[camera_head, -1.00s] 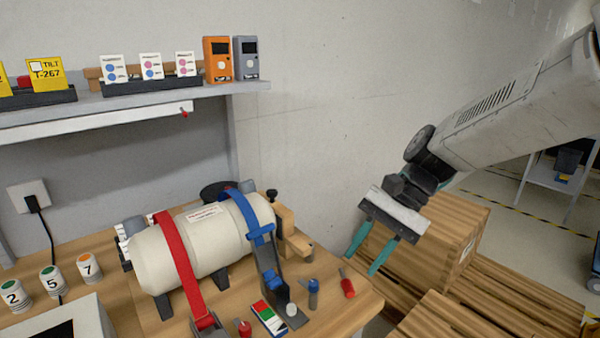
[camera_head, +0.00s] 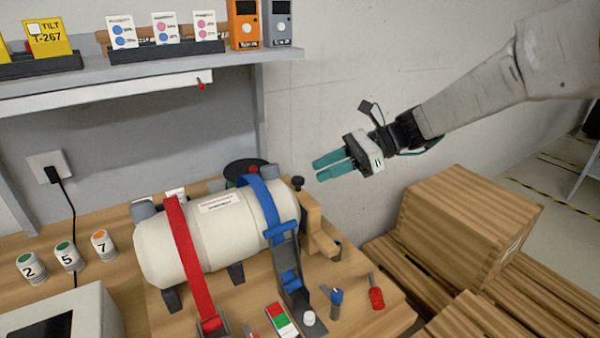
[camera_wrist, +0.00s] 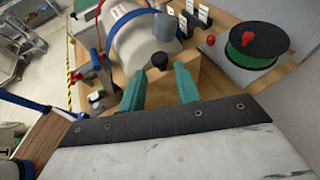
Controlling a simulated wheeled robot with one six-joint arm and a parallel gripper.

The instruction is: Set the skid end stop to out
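The skid end stop looks to be the wooden block (camera_head: 318,232) with a black knob (camera_head: 297,183) at the right end of the cream cylinder (camera_head: 222,232). In the wrist view the knob (camera_wrist: 160,61) and the wooden block (camera_wrist: 200,80) lie just beyond the fingertips. My gripper (camera_head: 317,170) is open and empty, with its two teal fingers pointing left, above and beside the knob. In the wrist view the fingers (camera_wrist: 159,72) stand apart on either side of the knob in the picture; I see no contact. Whether the stop is in or out I cannot tell.
A red strap (camera_head: 188,265) and a blue strap (camera_head: 262,200) cross the cylinder. Blue and red handled pieces (camera_head: 376,293) stand at the table's front right. Wooden crates (camera_head: 465,225) stand right of the table. A shelf (camera_head: 190,62) hangs above left.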

